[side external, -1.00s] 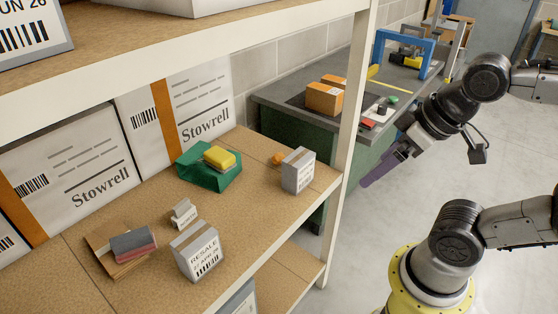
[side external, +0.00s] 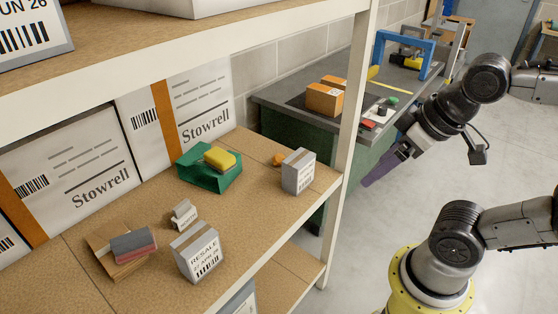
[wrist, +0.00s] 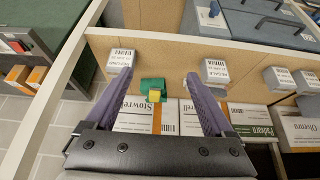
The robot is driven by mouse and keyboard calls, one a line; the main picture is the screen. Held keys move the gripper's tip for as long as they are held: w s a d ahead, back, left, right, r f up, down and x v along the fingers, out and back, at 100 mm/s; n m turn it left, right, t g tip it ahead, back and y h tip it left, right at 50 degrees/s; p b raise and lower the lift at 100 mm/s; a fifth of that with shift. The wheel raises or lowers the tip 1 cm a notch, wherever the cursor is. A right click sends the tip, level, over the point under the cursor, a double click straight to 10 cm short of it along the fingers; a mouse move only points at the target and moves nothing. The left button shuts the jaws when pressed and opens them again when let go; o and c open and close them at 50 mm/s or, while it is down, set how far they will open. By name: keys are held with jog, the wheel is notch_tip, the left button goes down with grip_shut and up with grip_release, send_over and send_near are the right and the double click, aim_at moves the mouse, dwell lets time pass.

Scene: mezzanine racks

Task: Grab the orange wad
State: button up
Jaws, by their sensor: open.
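The orange wad (side external: 278,159) is a small lump on the shelf board, partly hidden behind a grey-white labelled box (side external: 298,172) near the shelf's right end. I cannot make out the wad in the wrist view. My gripper (side external: 374,178) has purple fingers and is outside the rack, to the right of the shelf post and apart from the wad. In the wrist view its fingers (wrist: 157,76) are spread wide with nothing held between them.
A green holder (side external: 200,178) with a yellow block (side external: 220,159) stands left of the wad. A white post (side external: 349,130) and an upper shelf (side external: 200,88) frame the opening. A RESALE box (side external: 199,254) stands nearer the front. A workbench (side external: 275,95) is behind.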

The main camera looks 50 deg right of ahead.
jog(key=m+g, duration=0.6)
jog(key=m, duration=0.7)
send_over(279, 154)
notch_tip(279, 154, down, 14)
jog(key=f, duration=0.8)
jog(key=shift+w+a+f, duration=0.15)
jog(key=shift+w+f, duration=0.05)
jog(key=shift+w, duration=0.2)
jog(key=shift+s+f, duration=0.2)
jog(key=shift+f, duration=1.2)
jog(key=shift+s+f, duration=0.2)
jog(key=shift+f, duration=1.15)
jog(key=c, duration=1.3)
